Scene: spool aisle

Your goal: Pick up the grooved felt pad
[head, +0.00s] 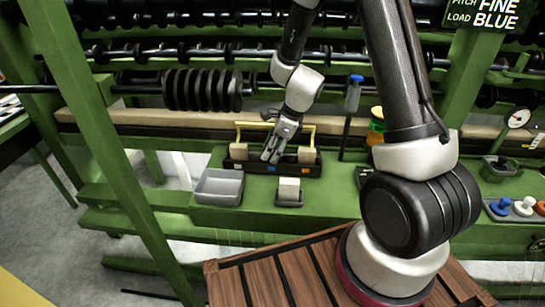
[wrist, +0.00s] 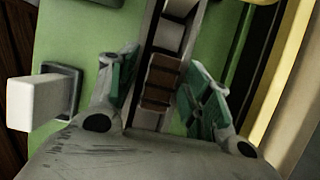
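My gripper (head: 272,157) points down at the middle of a dark caddy (head: 262,168) with a yellow handle (head: 309,135). In the wrist view my gripper (wrist: 163,82) is open, with teal pads on both fingers. Between the fingers lies a narrow brown piece with a dark line across it (wrist: 159,83), which looks like the grooved felt pad. It sits in the dark, narrow caddy, and I see no finger clearly touching it. In the head view my gripper hides this spot.
Beige blocks (head: 238,151) (head: 306,154) stand at the caddy's ends. In front are a grey bin (head: 219,187) and a white block (head: 289,188) on a dark base. A blue-capped bottle (head: 353,95) stands to the right. Black-disc rods (head: 203,90) run behind.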

